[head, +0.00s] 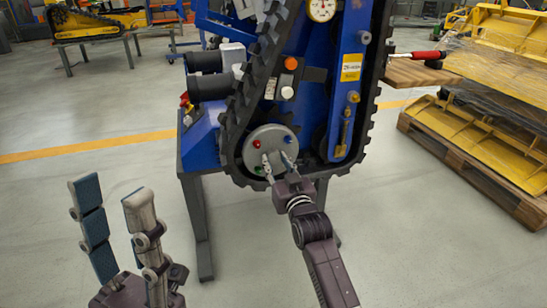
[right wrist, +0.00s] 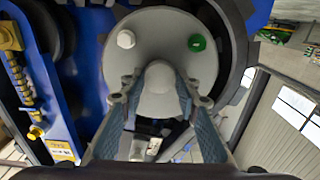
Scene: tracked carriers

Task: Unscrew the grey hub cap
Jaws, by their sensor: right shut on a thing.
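The grey hub cap (head: 262,147) is a round disc low on the blue tracked carrier (head: 205,140), inside the loop of the black track. Red, blue and green knobs show on its face. My right gripper (head: 277,164) reaches it from below and is shut on it. In the right wrist view, the fingers of my right gripper (right wrist: 159,88) flank the rounded grey middle part of the hub cap (right wrist: 155,30); a white and a green knob sit above. The fingers hide part of the disc. My left gripper (head: 111,190) is open and empty at the lower left, apart from the carrier.
The black track (head: 236,125) curves closely around the hub cap. A wooden bench (head: 410,72) with a red-handled tool (head: 427,56) stands to the right. Yellow parts (head: 500,115) lie on a pallet (head: 470,165) at far right. The floor at left is clear.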

